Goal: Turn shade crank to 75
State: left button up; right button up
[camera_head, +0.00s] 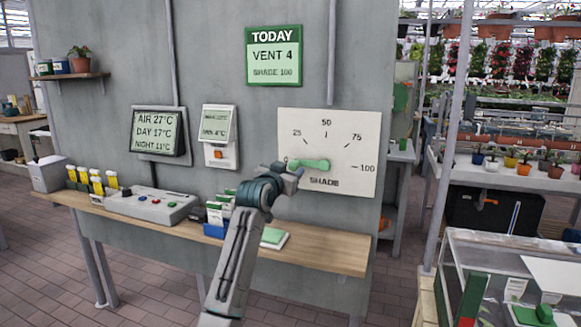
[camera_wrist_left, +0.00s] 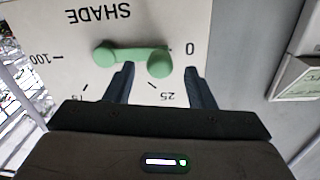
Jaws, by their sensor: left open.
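The shade crank (camera_head: 316,163) is a green arm with a rounded knob on a pale dial plate (camera_head: 350,130) marked 0, 25, 50, 75, 100 and SHADE. The arm lies near level, its knob end toward 0 at the left. The wrist view shows the crank (camera_wrist_left: 135,55) upside down. My left gripper (camera_head: 291,171) is at the plate's lower left, by the knob. In the wrist view my left gripper (camera_wrist_left: 161,78) is open, its fingers to either side of the knob; whether they touch it I cannot tell. My right gripper is not in view.
A TODAY sign (camera_head: 274,56) on the wall reads VENT 4, SHADE 100. Below the plate a wooden shelf (camera_head: 330,258) holds a control box (camera_head: 150,204), yellow-topped bottles and a green-and-white pad (camera_head: 273,238). A wall box with an orange button (camera_head: 220,136) hangs left of the dial.

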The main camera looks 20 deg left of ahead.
pick_arm(q)
jog(key=shift+w+d, duration=0.1)
jog(key=shift+w, duration=0.75)
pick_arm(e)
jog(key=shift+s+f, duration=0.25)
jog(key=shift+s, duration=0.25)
pick_arm(q)
grip_shut()
jog(key=shift+r, duration=0.1)
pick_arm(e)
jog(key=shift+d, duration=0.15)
